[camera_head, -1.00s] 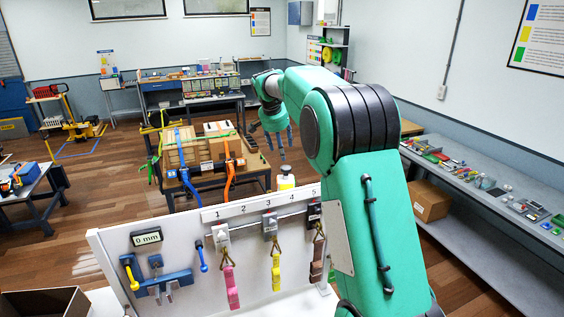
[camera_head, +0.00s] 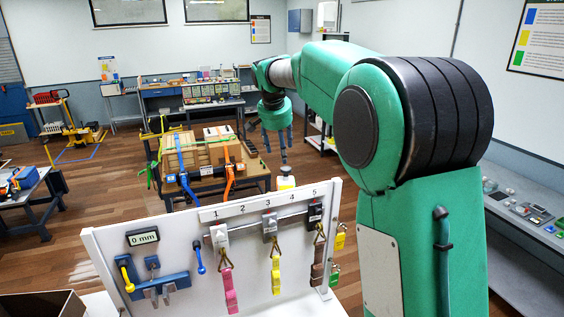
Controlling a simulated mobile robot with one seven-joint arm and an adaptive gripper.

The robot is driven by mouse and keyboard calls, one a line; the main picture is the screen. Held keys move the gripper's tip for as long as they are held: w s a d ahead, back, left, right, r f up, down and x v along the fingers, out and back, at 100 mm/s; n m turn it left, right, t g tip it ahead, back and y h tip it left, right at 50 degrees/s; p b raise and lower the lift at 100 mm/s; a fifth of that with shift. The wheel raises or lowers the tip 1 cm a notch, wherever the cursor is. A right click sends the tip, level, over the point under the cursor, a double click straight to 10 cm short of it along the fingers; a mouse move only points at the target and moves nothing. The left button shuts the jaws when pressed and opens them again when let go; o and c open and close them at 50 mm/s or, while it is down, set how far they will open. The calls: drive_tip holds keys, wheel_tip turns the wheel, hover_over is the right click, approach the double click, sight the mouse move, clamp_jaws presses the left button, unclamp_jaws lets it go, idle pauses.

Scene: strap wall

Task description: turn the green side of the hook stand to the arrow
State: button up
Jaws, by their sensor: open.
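I cannot clearly make out the hook stand, its green side or the arrow. Small yellow and green hanging pieces (camera_head: 338,240) show at the right end of the white strap board, partly beside my arm; whether they belong to the stand I cannot tell. My arm covers the area to their right. My gripper (camera_head: 277,148) hangs with its fingers pointing down, beyond the board in the picture. It is open, nothing shows between its fingers, and it is apart from the board.
The white board (camera_head: 180,232) carries numbered clamps with pink, yellow and brown straps, and a 0 mm display (camera_head: 143,238). Behind it, a table holds strapped boxes (camera_head: 200,150). An open cardboard box (camera_head: 45,303) is at the lower left. A grey bench (camera_head: 525,265) runs along the right.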

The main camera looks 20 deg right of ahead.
drive_tip(key=s+a+n+b, duration=0.1)
drive_tip(key=s+a+b, duration=0.1)
drive_tip(key=s, duration=0.5)
drive_tip(key=shift+a, duration=0.1)
drive_tip(key=shift+w, duration=0.1)
drive_tip(key=c, duration=0.8)
drive_tip(key=shift+w+f, duration=0.15)
drive_tip(key=shift+w, duration=0.1)
drive_tip(key=c, duration=0.4)
drive_tip(key=shift+n+y, duration=0.4)
drive_tip(key=shift+n, duration=0.2)
drive_tip(key=w+f, duration=0.2)
drive_tip(key=w, duration=0.2)
drive_tip(key=w+f+p, duration=0.1)
drive_tip(key=w+f, duration=0.2)
drive_tip(key=w, duration=0.2)
drive_tip(key=w+f+p, duration=0.1)
drive_tip(key=w+f, duration=0.1)
drive_tip(key=w, duration=0.3)
drive_tip(key=shift+w+f, duration=0.1)
drive_tip(key=shift+f, duration=0.25)
clamp_jaws()
drive_tip(key=w+f+p, duration=0.1)
drive_tip(key=w+f, duration=0.9)
drive_tip(key=shift+w+n+p, duration=0.25)
drive_tip(key=shift+n+p, duration=0.15)
drive_tip(key=shift+f, duration=0.1)
